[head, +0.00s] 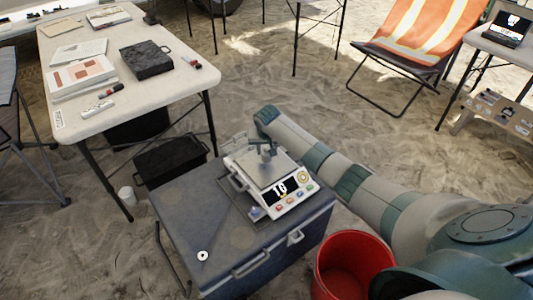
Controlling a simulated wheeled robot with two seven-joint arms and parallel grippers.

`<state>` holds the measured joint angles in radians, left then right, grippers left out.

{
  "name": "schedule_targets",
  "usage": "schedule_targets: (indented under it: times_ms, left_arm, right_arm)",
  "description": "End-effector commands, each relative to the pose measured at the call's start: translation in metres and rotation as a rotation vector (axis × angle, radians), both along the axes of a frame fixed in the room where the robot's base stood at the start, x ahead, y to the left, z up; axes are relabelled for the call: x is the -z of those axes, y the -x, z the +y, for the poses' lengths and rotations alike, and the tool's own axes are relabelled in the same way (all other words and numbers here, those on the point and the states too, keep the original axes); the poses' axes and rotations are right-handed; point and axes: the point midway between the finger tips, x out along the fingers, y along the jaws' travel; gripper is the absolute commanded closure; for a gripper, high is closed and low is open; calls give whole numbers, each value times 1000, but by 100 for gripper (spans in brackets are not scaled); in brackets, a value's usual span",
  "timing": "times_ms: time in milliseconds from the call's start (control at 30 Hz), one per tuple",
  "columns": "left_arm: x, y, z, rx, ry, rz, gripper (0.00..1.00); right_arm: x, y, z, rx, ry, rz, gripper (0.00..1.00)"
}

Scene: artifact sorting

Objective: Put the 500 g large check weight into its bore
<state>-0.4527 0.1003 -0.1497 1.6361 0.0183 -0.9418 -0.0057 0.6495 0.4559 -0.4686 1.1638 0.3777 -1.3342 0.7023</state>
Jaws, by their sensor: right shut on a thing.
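My right arm reaches in from the right, and its gripper (267,146) is over the back of the digital scale (290,203), above the pan. It is shut on a small grey thing, which I take for the 500 g large check weight; the gripper largely hides it and its markings cannot be read. The scale stands on a dark grey cooler box (185,215). I cannot make out the bore at this size. My left gripper is not in view.
A small white ring-like thing (203,255) lies on the cooler's front left. A red bucket (352,267) stands right of the cooler. A white folding table (108,62) with papers and a black case (146,60) is at the left. A black crate (170,160) sits behind the cooler.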

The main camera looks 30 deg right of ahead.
Motion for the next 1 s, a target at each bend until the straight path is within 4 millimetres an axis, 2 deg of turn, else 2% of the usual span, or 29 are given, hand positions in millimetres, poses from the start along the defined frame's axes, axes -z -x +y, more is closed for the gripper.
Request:
schedule_targets:
  times_ms: [33,100,367,600,800,1000]
  left_arm:
    - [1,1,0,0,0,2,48]
    - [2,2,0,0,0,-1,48]
    - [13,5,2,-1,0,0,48]
    - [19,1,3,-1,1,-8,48]
    - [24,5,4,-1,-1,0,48]
    - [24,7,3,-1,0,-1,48]
  right_arm:
    - [-11,-2,0,-1,0,-7,100]
    - [-20,1,-2,1,1,-5,100]
    - [-44,37,-24,-1,3,-4,100]
    - [-67,73,-44,-1,3,-4,100]
    - [-81,92,-55,0,2,-4,100]
    - [-86,100,-59,0,1,-2,100]
